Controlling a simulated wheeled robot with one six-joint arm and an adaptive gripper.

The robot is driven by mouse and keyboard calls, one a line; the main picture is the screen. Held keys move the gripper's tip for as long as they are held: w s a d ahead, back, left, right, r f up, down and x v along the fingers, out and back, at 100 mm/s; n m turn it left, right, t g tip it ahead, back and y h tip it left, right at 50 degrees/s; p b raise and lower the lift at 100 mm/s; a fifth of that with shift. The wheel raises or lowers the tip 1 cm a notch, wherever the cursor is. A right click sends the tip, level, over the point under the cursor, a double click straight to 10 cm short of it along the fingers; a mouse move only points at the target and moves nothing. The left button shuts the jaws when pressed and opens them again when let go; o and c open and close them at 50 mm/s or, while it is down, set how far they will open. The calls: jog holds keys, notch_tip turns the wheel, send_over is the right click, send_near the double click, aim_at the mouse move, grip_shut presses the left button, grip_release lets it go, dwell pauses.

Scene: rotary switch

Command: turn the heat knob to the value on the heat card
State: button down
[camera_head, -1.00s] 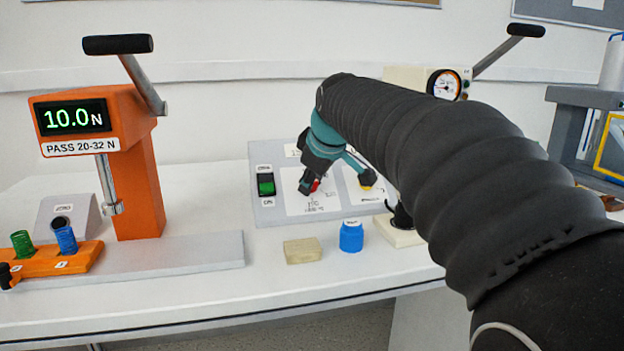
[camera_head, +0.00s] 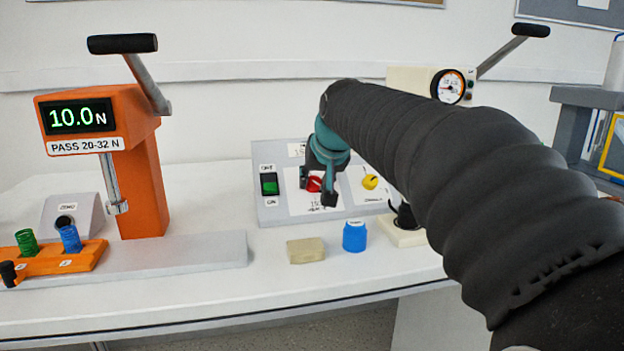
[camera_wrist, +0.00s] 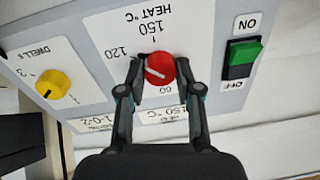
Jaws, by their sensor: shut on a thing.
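The red heat knob (camera_head: 314,184) sits on the grey control panel (camera_head: 270,214). In the wrist view the knob (camera_wrist: 160,68) is between the two fingertips of my gripper (camera_wrist: 160,72), which is shut on it. A pale line crosses the knob's face at a slant; which end points to a value I cannot tell. The heat card (camera_wrist: 170,113) reads 150 °C, also upside down. In the head view my gripper (camera_head: 322,190) partly covers the knob and scale.
A yellow dwell knob (camera_head: 370,182) stands right of the red knob, and a green rocker switch (camera_head: 269,184) left of it. A beige block (camera_head: 305,251) and blue jar (camera_head: 355,237) stand in front of the panel. An orange press (camera_head: 140,180) is at left.

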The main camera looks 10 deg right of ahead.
jog(key=m, duration=0.4)
jog(key=shift+f+m, duration=0.25)
jog(key=shift+m, duration=0.15)
jog(key=m, duration=0.4)
jog(key=shift+m+h, duration=0.3)
jog(key=shift+m, duration=0.1)
jog(key=c, duration=0.8)
grip_release()
jog(key=shift+f, duration=0.1)
